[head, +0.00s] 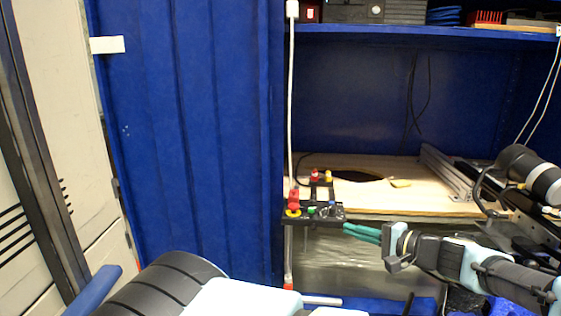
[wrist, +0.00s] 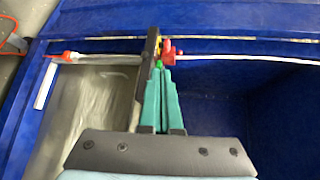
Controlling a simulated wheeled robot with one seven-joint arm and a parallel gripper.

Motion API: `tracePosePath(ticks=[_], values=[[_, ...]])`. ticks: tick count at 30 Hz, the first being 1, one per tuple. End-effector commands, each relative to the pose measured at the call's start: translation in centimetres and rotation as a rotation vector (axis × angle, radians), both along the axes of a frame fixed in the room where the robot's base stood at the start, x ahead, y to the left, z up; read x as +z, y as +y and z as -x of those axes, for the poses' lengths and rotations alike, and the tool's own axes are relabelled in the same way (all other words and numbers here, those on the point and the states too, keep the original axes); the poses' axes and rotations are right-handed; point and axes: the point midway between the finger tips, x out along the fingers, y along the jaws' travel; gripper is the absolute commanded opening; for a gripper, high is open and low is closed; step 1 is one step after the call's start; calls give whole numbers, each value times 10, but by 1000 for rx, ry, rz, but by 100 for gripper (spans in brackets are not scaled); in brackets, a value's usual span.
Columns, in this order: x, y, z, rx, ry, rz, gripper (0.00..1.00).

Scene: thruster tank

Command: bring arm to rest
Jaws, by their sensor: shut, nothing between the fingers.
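My gripper (head: 362,233) reaches in from the right in the head view, with its green fingers pointing left. The fingers are together with nothing between them. In the wrist view my gripper (wrist: 160,72) points away from the camera, its tips close to the black panel. The black control panel (head: 330,216) carries a red and yellow knob (head: 293,203), a green button and a blue button. The fingertips are just right of and a little below this panel in the head view. I cannot tell whether they touch it.
A wooden board (head: 440,205) lies inside the blue cabinet (head: 350,95), with a metal rail (head: 447,172) on its right. The blue door (head: 190,130) stands at left. A shelf (head: 400,29) with items is above. A shiny tank (head: 350,260) is below the board.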

Motion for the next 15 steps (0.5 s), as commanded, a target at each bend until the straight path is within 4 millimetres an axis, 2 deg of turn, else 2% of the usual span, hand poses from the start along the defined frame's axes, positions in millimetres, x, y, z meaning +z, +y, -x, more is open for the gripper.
tracePosePath(ticks=[8, 15], values=[[-19, 60, -9, 160, 152, 76, 0], [-38, 129, 2, 372, 362, 234, 0]])
